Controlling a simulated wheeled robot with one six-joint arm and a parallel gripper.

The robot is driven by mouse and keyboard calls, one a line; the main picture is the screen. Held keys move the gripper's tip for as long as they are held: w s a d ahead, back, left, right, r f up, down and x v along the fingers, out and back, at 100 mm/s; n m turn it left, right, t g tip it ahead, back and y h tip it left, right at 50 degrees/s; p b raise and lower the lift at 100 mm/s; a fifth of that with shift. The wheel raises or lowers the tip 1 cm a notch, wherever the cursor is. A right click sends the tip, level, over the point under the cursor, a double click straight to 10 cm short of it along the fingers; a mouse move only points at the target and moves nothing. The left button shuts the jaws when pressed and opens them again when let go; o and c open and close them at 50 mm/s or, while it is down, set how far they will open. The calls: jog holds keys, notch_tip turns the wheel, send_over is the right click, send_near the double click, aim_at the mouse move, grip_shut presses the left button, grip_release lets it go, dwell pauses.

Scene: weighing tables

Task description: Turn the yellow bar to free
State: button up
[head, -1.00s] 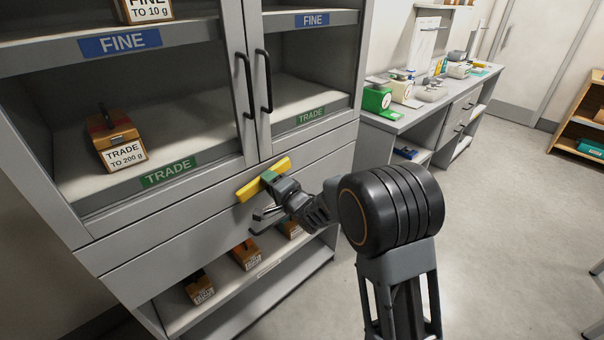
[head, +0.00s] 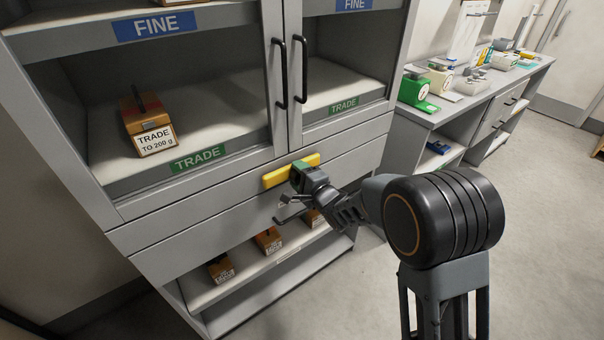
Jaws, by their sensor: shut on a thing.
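The yellow bar (head: 277,177) sits on the front of the grey cabinet, on the drawer panel just below the glass-fronted doors. It lies nearly level, along the line of the panel. My gripper (head: 301,174) is at the bar's middle, shut on it, with the arm reaching in from the right. The gripper hides the middle of the bar; both yellow ends show.
Two cabinet doors with black handles (head: 281,75) stand above the bar. A wooden box (head: 149,125) marked TRADE TO 200 g sits on the left shelf. Several small boxes (head: 267,240) stand on the low shelf. A bench with a green scale (head: 417,88) is at right.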

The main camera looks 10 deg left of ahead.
jog(key=shift+f, duration=0.1)
jog(key=o, duration=1.2)
jog(key=v, duration=1.4)
jog(key=shift+w, duration=0.1)
